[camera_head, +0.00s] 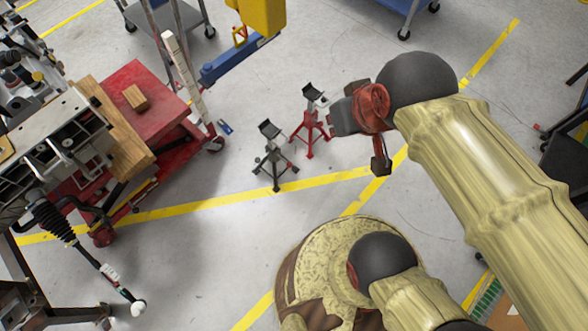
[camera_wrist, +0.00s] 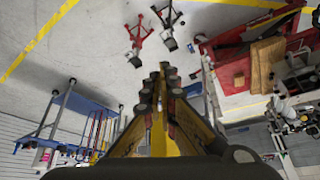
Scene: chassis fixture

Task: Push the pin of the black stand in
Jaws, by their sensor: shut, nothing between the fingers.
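The black stand (camera_head: 273,155), a dark jack stand with splayed legs and a saddle on top, stands upright on the grey floor near a yellow line in the head view. A similar red stand (camera_head: 312,120) is just behind it to the right. In the wrist view the dark stand (camera_wrist: 168,40) and the red stand (camera_wrist: 134,40) show near the top. The pin is too small to make out. My gripper (camera_wrist: 160,75) is shut and empty, with its fingers pointing toward the stands and apart from them. In the head view my wrist is right of both stands.
A red cart (camera_head: 140,100) carrying a wooden block (camera_head: 135,97) stands at the left beside machinery. A yellow and blue hoist (camera_head: 240,58) is behind the stands. Blue trolleys (camera_wrist: 75,115) show at the lower left in the wrist view. Floor in front of the stands is clear.

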